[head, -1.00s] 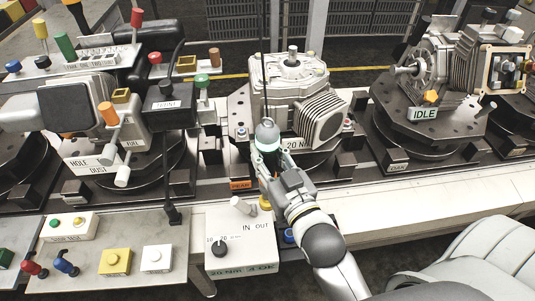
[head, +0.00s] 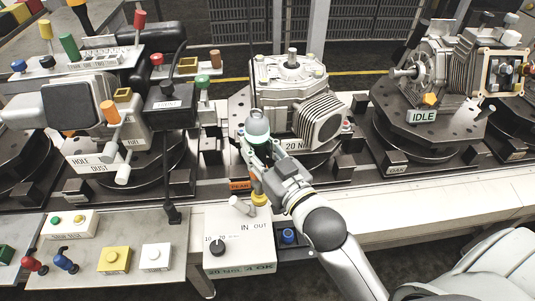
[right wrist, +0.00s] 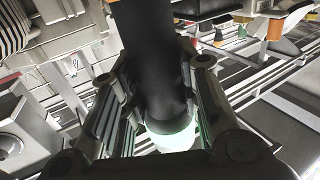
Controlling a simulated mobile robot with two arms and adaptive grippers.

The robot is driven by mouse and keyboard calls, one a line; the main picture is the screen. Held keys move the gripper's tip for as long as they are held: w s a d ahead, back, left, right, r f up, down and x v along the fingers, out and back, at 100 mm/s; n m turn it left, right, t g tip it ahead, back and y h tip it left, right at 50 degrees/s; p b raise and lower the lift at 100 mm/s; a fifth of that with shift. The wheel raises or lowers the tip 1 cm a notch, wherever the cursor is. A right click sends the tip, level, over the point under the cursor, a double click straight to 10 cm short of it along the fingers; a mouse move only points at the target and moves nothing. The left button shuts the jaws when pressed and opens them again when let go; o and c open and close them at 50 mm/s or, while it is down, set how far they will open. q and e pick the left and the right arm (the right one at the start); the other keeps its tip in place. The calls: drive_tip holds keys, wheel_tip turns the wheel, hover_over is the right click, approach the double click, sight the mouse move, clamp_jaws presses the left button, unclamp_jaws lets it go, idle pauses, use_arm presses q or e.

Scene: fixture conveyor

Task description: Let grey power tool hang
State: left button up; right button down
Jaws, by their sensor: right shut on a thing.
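The grey power tool (head: 257,124) has a rounded grey top and a pale green ring. My right gripper (head: 264,152) is shut on it in front of the grey gearbox housing (head: 290,72). In the right wrist view, the tool's dark cylindrical body (right wrist: 150,60) stands between the two fingers (right wrist: 165,100), with a glowing pale green ring at its lower end. The tool's lower part is hidden by the gripper in the head view. My left gripper is not in view.
A yellow knob (head: 259,199) and a blue button (head: 288,236) are close by. Fixtures stand left and right on the conveyor, one with an IDLE sign (head: 422,116).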

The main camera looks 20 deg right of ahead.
drive_tip(key=w+d+r+n+g+y, duration=0.1)
drive_tip(key=w+r+n+g+y, duration=0.1)
drive_tip(key=w+r+n+y, duration=0.2)
drive_tip(key=shift+w+r+y+p, duration=0.4)
drive_tip(key=shift+w+r+y, duration=0.6)
drive_tip(key=shift+w+r, duration=1.6)
drive_tip(key=shift+w+f, duration=0.6)
drive_tip(key=shift+w, duration=0.05)
drive_tip(key=shift+p, duration=0.3)
drive_tip(key=c, duration=1.4)
unclamp_jaws()
